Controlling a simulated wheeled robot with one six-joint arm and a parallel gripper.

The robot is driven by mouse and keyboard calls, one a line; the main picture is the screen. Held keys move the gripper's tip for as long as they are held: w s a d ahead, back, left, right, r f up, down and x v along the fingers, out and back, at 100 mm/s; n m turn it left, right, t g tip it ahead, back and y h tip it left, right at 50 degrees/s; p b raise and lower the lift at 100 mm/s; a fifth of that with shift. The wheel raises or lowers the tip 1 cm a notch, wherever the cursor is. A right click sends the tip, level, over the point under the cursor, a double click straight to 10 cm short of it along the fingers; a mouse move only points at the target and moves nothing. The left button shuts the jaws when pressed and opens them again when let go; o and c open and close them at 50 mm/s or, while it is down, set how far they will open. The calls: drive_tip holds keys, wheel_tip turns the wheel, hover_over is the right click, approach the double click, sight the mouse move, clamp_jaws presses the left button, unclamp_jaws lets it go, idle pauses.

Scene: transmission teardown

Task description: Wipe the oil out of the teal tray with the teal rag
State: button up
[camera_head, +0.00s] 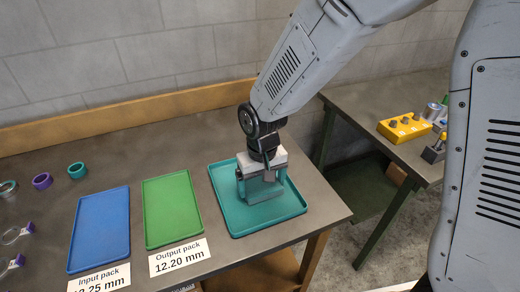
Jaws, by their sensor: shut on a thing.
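The teal tray (284,222) lies on the table near its right front corner. My gripper (260,181) points down over the middle of the tray and is shut on the teal rag (262,212). The rag shows as a dull teal block below the jaws. It looks to be at the tray floor, but I cannot tell whether it touches. No oil can be made out on the visible tray floor; the part behind the rag and gripper is hidden.
A green tray (171,211) and a blue tray (100,230) lie to the left, with labels in front. Several rings, including a purple one (42,181), lie at far left. A wooden ledge runs along the back.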

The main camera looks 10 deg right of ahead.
drive_tip(key=shift+r, duration=4.2)
drive_tip(key=shift+s, duration=0.1)
